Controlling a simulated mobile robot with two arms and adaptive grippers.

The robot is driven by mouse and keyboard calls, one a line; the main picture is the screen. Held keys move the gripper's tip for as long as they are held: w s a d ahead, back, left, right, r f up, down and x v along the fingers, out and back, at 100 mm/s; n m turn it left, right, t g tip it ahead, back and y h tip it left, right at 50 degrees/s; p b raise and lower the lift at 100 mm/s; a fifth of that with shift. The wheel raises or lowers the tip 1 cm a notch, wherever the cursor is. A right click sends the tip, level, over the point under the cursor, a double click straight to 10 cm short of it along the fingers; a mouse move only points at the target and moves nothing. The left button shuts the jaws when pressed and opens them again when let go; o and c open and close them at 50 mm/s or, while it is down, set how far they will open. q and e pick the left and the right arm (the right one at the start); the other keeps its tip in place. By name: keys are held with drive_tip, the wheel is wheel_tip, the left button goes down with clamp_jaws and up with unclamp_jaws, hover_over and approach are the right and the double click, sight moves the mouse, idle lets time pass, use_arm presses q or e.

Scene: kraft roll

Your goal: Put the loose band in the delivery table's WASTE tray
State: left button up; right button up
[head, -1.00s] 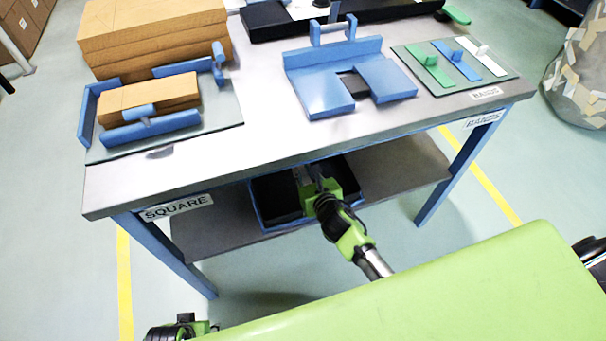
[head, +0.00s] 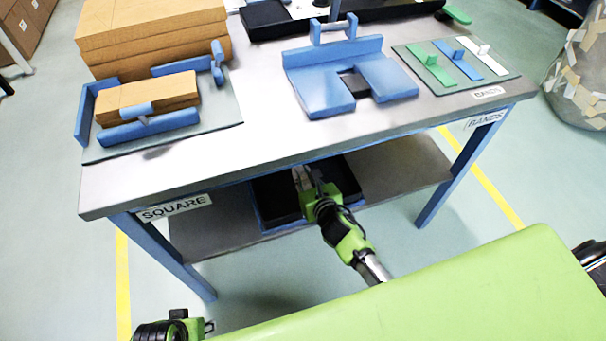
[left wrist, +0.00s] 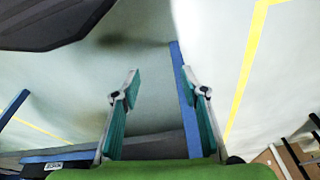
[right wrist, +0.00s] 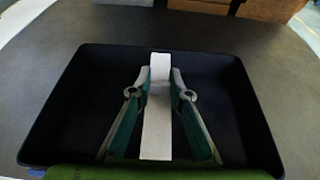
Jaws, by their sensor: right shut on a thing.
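A white band (right wrist: 157,130) is pinched between the fingers of my right gripper (right wrist: 161,82) in the right wrist view. The band runs lengthwise along the fingers, over the floor of a black tray (right wrist: 85,85). I cannot tell whether it touches the tray floor. In the head view my right gripper (head: 311,183) reaches under the tabletop into the same black tray (head: 274,193) on the lower shelf. No WASTE label is readable. My left gripper (left wrist: 162,92) is open and empty, pointing toward the floor and a blue table leg; its tip shows at lower left in the head view (head: 207,326).
The table (head: 250,135) carries a blue fixture (head: 320,87), a clamped cardboard stack (head: 150,97) and a BANDS mat (head: 490,83) with green, blue and white bands. The tabletop edge overhangs the shelf (head: 395,170). A sack of scraps (head: 578,85) stands at right.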

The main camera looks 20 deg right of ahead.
use_arm(q)
drive_tip(key=shift+s+r, duration=0.2)
drive_tip(key=shift+r, duration=0.4)
use_arm(e)
drive_tip(key=shift+f, duration=0.25)
drive_tip(key=shift+f, duration=0.1)
drive_tip(key=o, duration=0.7)
use_arm(q)
drive_tip(key=shift+w+a+r, duration=0.1)
drive_tip(key=shift+w+r, duration=0.2)
drive_tip(key=shift+r, duration=0.25)
use_arm(e)
drive_tip(key=shift+o, duration=0.2)
use_arm(q)
drive_tip(key=shift+s+f, duration=0.1)
drive_tip(key=shift+f, duration=0.05)
use_arm(e)
drive_tip(key=shift+r, duration=0.2)
